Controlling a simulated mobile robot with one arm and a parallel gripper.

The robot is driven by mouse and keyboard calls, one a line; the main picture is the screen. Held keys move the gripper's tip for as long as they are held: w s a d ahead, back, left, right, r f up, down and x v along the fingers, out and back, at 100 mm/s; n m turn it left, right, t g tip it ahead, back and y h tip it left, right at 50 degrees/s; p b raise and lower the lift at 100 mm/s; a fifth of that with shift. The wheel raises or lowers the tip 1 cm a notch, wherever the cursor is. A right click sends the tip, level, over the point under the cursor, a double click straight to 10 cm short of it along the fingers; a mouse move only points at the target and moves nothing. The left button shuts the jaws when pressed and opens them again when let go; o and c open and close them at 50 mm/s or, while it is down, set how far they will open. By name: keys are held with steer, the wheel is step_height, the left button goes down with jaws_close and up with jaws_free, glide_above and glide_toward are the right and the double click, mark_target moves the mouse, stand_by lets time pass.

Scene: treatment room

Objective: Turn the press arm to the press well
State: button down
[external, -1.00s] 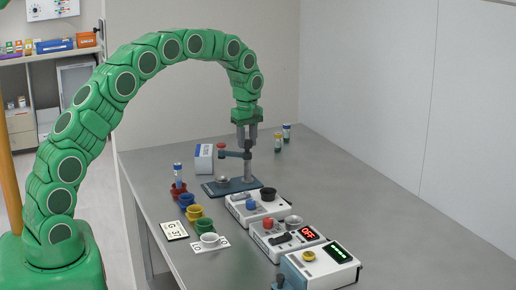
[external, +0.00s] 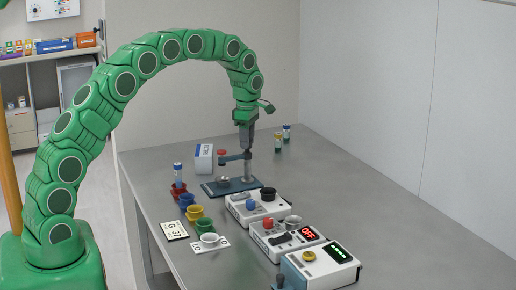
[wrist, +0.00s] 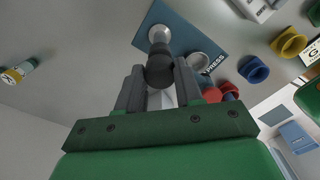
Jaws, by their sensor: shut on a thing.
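The press stands on a blue base plate (external: 208,188), labelled PRESS in the wrist view (wrist: 185,30). The press well (wrist: 198,63) is a round metal cup on the plate. My gripper (external: 247,150) points down and is shut on the dark hub of the press arm (wrist: 160,70), at the post's top.
Coloured cups, including a yellow one (external: 196,212), and white devices (external: 258,207) stand in front of the press. A blue-and-white box (external: 204,157) is behind it at left. Vials (external: 278,145) stand at the back right. The right side of the table is clear.

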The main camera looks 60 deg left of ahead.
stand_by(0.4)
steer(key=c, duration=0.7)
jaws_free()
steer(key=shift+c, duration=0.2)
steer(key=shift+r, duration=0.1)
step_height(320, 180, up, 8)
steer(key=shift+f, duration=0.15)
